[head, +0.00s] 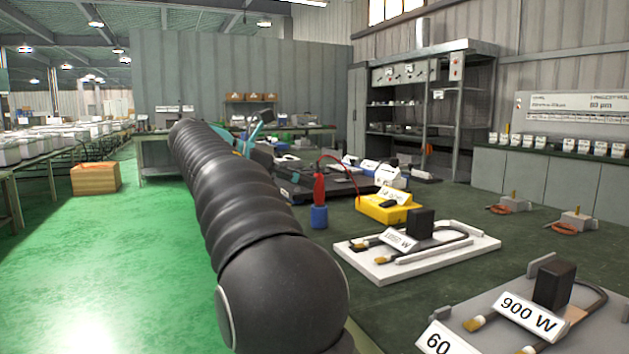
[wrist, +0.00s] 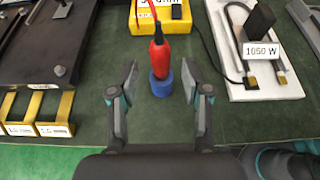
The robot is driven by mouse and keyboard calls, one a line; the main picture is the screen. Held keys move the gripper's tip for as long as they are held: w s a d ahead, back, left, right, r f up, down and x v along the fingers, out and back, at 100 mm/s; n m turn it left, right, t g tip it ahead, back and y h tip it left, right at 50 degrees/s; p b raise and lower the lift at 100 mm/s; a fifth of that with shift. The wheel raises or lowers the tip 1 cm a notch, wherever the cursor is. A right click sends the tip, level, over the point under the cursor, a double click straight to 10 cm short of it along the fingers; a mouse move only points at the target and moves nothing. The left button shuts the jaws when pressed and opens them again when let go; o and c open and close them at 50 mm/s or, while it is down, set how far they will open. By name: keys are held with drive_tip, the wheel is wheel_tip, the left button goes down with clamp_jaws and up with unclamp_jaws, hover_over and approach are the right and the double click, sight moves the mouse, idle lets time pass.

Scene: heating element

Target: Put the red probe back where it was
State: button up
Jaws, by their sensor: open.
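The red probe (head: 319,187) stands upright in a blue holder (head: 319,216) on the dark green bench top, with a red cable running from its top to the yellow meter (head: 385,208). In the wrist view the red probe (wrist: 158,52) and blue holder (wrist: 161,86) are centred ahead of my gripper (wrist: 160,82). My gripper is open, with one finger on each side of the line to the probe. Neither finger appears to touch it.
A white board with a heating element labelled 1050 W (wrist: 262,55) lies right of the probe. A grey board with a 900 W label (head: 528,315) is nearer. A black device (wrist: 60,45) and yellow brackets (wrist: 40,112) lie left. Bare bench surrounds the holder.

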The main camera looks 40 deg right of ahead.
drive_tip(key=p+v, duration=0.1)
drive_tip(key=v, duration=0.6)
